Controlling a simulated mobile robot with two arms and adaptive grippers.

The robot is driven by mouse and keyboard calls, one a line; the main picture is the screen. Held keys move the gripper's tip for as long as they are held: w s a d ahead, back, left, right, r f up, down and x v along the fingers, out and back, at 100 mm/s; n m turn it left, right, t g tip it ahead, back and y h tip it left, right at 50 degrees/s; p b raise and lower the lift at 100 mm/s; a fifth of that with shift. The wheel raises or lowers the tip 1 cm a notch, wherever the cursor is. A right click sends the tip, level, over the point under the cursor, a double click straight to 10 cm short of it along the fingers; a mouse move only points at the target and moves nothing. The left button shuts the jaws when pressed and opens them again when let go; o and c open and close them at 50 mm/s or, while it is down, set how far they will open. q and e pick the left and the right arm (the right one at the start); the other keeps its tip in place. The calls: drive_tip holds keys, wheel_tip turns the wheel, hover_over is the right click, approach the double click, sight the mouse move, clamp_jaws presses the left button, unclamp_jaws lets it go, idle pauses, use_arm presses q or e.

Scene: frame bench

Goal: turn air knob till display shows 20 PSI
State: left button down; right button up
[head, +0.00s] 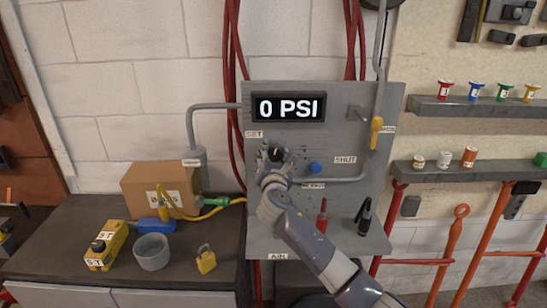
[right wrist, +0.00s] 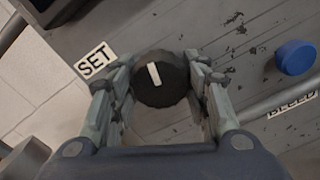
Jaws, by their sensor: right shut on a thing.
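The display (head: 289,107) at the top of the grey panel (head: 340,225) reads "0 PSI". The black air knob (head: 275,152) sits below it, near the SET label. In the right wrist view the round knob (right wrist: 163,82) shows a white pointer mark that leans slightly toward the SET label in the picture. My right gripper (head: 273,157) reaches up to the panel and is shut on the knob. In the right wrist view its two fingers (right wrist: 162,70) stand on either side of the knob. My left gripper is not in view.
A blue button (head: 315,168) is close right of the knob, also in the right wrist view (right wrist: 295,57). A yellow lever (head: 376,132) hangs at the panel's right. Left on the bench are a cardboard box (head: 150,178), a grey cup (head: 151,252) and a padlock (head: 206,261).

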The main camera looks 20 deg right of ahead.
drive_tip(key=m+b, duration=0.2)
drive_tip(key=m, duration=0.2)
drive_tip(key=shift+a+m, duration=0.1)
drive_tip(key=shift+m, duration=0.2)
drive_tip(key=m+b, duration=0.1)
drive_tip(key=m, duration=0.3)
drive_tip(key=shift+r+b, duration=0.1)
drive_tip(key=shift+b, duration=0.3)
drive_tip(key=shift+m, duration=0.3)
drive_tip(key=o, duration=1.1)
drive_tip(key=shift+c, duration=0.2)
drive_tip(key=shift+s, duration=0.1)
